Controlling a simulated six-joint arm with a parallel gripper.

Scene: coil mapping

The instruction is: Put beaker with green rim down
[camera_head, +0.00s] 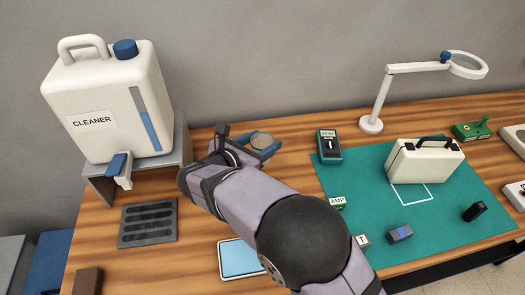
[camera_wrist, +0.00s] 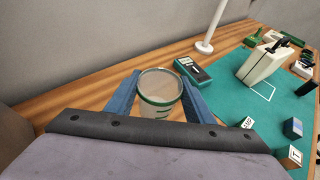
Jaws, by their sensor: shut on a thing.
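The beaker with the green rim (camera_wrist: 161,86) is clear and upright between the two blue fingers of my gripper (camera_wrist: 160,100) in the wrist view. The fingers are shut on its sides. In the head view the beaker's round top (camera_head: 262,139) shows between the fingers of my gripper (camera_head: 262,148), over the back of the wooden table (camera_head: 300,125). The beaker's lower part is hidden, so I cannot tell whether its base touches the table.
A white cleaner jug (camera_head: 105,100) with a tap stands on a grey stand at left, beside a dark slotted tray (camera_head: 148,222). A teal meter (camera_head: 328,146), magnifier lamp (camera_head: 371,124) and white case (camera_head: 425,162) stand right, around a green mat (camera_head: 350,185). Bare wood lies behind the mat.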

